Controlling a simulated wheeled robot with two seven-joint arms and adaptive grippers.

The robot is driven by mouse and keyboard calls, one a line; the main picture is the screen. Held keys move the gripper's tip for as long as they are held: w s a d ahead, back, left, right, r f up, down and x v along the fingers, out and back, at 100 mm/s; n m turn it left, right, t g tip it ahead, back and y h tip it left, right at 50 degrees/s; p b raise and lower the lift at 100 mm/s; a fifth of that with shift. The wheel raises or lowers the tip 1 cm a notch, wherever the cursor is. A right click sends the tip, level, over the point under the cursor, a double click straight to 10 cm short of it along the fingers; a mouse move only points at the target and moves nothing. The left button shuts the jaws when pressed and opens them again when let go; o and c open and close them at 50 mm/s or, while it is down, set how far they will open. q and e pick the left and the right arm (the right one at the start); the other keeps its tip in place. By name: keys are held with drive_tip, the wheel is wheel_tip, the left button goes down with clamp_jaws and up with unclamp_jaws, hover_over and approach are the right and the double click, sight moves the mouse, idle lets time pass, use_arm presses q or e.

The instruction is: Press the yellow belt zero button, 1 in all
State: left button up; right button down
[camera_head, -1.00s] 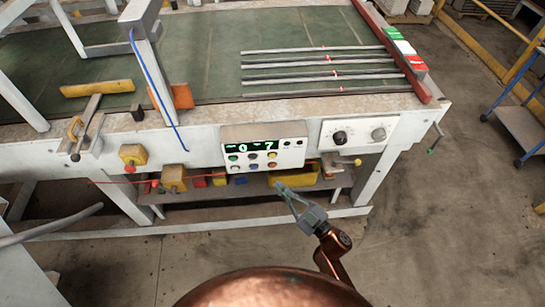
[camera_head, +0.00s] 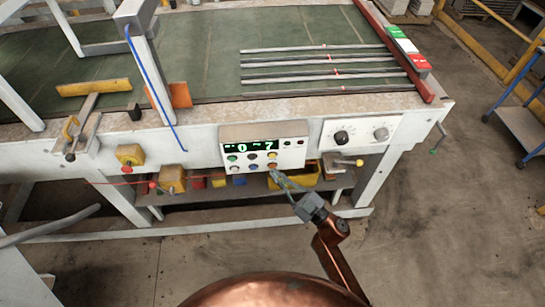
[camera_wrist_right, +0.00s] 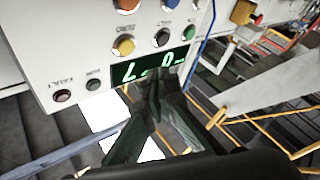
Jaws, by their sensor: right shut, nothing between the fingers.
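The yellow button (camera_head: 272,155) is at the right end of the upper button row on the white control panel (camera_head: 290,158). In the right wrist view the panel is upside down, and the yellow button (camera_wrist_right: 123,45) shows clear beside an upside-down ZERO label. My right gripper (camera_head: 276,177) is shut and empty, its tip just below the orange button (camera_head: 272,166) in the head view. In the right wrist view the fingertips (camera_wrist_right: 158,78) overlap the display (camera_wrist_right: 150,65), apart from the yellow button. The gap to the panel is hard to judge. My left gripper is out of view.
A knob panel (camera_head: 360,133) is to the right, and yellow switch boxes (camera_head: 131,155) are to the left. Metal bars (camera_head: 320,68) lie on the green belt (camera_head: 210,50) above.

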sight(272, 155)
drive_tip(key=w, duration=0.4)
drive_tip(key=shift+a, duration=0.15)
idle(1.4)
drive_tip(key=shift+w, duration=0.4)
drive_tip(key=shift+w, duration=0.4)
idle(0.5)
drive_tip(key=shift+s, duration=0.15)
drive_tip(key=shift+s+p, duration=0.3)
drive_tip(key=shift+s, duration=0.4)
